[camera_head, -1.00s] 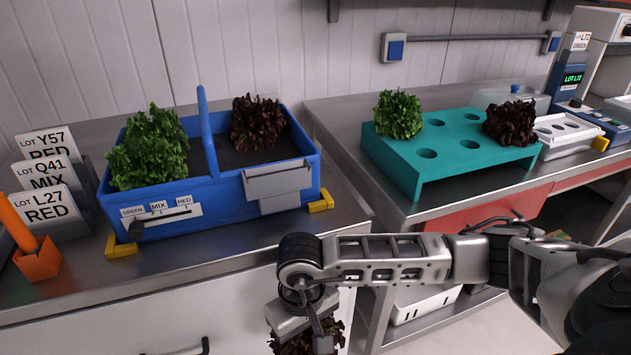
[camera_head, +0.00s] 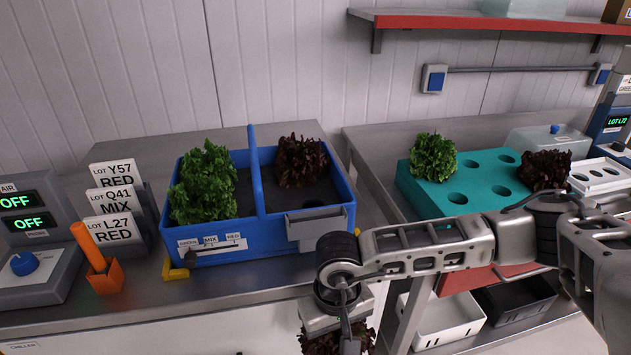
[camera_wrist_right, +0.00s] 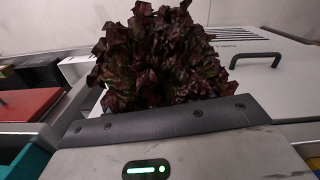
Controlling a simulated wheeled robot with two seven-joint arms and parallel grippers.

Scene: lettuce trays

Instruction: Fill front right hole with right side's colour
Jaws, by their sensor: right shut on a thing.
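My right gripper (camera_head: 338,322) is shut on a dark red lettuce (camera_head: 335,343), low in front of the bench; the head view cuts off its lower part. In the right wrist view the held lettuce (camera_wrist_right: 162,58) fills the middle and hides the fingertips. The teal stand (camera_head: 424,197) has a green lettuce (camera_head: 433,157) at its back left and a red lettuce (camera_head: 545,168) at its right end; the other visible holes are empty. The blue crate (camera_head: 225,256) holds green lettuce (camera_head: 203,183) left of its divider and red lettuce (camera_head: 301,161) on the right. My left gripper is not in view.
Lot cards (camera_head: 113,200) and an orange holder (camera_head: 105,278) stand left of the crate. A gap separates the two benches. White (camera_head: 450,322) and black (camera_head: 515,301) bins sit below the right bench. A white tray (camera_head: 597,176) is beyond the stand.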

